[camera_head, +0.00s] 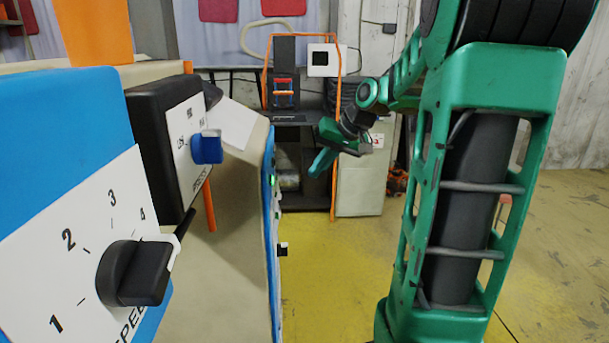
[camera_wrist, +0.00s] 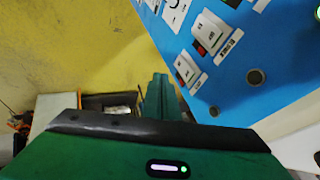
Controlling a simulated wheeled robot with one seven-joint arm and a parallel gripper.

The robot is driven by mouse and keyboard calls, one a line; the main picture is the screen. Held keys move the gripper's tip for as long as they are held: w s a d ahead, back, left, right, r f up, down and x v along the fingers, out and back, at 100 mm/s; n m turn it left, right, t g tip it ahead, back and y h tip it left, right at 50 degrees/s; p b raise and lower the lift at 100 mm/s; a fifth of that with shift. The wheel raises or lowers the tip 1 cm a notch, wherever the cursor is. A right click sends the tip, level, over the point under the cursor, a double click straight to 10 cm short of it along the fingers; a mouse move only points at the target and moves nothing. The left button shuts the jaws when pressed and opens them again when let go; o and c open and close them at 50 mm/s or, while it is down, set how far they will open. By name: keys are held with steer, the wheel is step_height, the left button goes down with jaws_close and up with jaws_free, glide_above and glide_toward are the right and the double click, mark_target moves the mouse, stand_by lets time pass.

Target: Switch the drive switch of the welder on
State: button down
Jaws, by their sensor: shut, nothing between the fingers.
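The welder's blue control panel (camera_wrist: 245,85) fills the right of the wrist view. It carries white rocker switches with red sides, an upper switch (camera_wrist: 211,32) and a lower switch (camera_wrist: 186,70). Their labels are too blurred to tell which is the drive switch. In the head view the panel (camera_head: 268,205) shows nearly edge-on, with a small green light. My gripper (camera_head: 320,163) is shut and empty, to the right of the panel in the head view. Its fingers (camera_wrist: 159,92) point past the lower switch in the wrist view, and I see no clear contact.
A black speed dial (camera_head: 135,273) and a blue knob (camera_head: 207,147) on a black box stand close at left. A black knob (camera_head: 282,249) juts from the panel side. An orange-framed stand (camera_head: 335,130) and grey cabinet (camera_head: 360,185) are behind. The yellow floor (camera_head: 325,285) is clear.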

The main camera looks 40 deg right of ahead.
mark_target(279, 188)
steer(key=w+a+f, duration=0.4)
steer(key=w+f, duration=0.2)
steer(key=f, duration=0.1)
steer(key=shift+w+a, duration=0.35)
stand_by(0.5)
